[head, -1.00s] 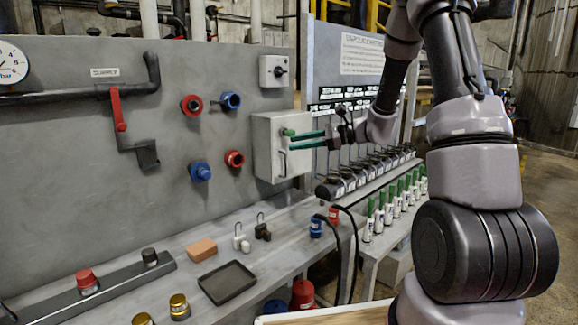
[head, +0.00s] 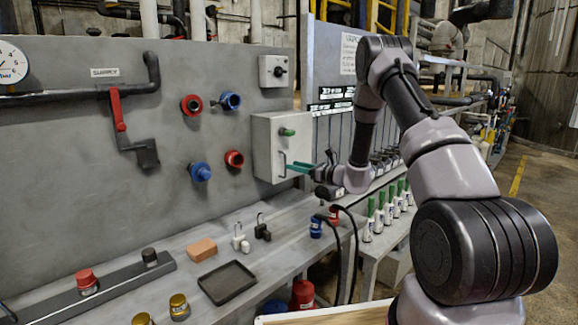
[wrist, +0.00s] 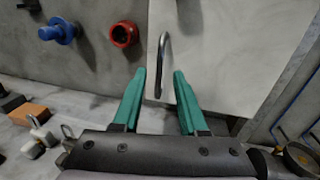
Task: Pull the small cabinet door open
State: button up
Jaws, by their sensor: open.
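The small cabinet (head: 266,147) is a light grey box on the grey panel, with its door shut. A green knob (head: 287,132) sits on the upper part of its door. A thin metal bar handle (head: 283,164) stands upright lower on the door; it also shows in the wrist view (wrist: 162,66). My gripper (head: 292,168) has green fingers and is open at the handle's height. In the wrist view the open fingers (wrist: 166,76) lie either side of the handle's lower end. I cannot tell whether they touch it.
Red and blue valve fittings (head: 201,172) stick out of the panel left of the cabinet. Below is a bench with an orange block (head: 202,249), padlocks (head: 262,228) and a dark tray (head: 227,282). Green-topped bottles (head: 379,216) stand in a row to the right.

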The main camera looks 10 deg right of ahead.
jog(key=x, duration=0.3)
jog(key=shift+w+a, duration=0.15)
jog(key=shift+w, duration=0.05)
grip_shut()
dwell(1.4)
